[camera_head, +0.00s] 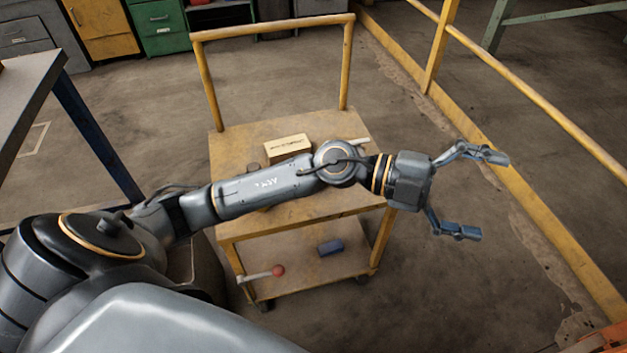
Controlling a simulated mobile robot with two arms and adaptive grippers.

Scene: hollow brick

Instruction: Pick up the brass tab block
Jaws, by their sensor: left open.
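A tan block (287,147) with dark lettering on its side lies on the top of a yellow cart (235,150). I cannot tell whether it is the brass tab block; no other brass-looking block shows clearly. My left arm crosses in front of the cart top and hides part of it. My left gripper (484,195) is open and empty, to the right of the cart, above the floor and well apart from the block. My right gripper is not in view.
The cart has an upright rail handle (270,30) at the back. Its lower shelf holds a blue block (330,248) and a red-ended rod (277,270). A yellow railing (540,105) runs along the right. A table (22,95) stands at left.

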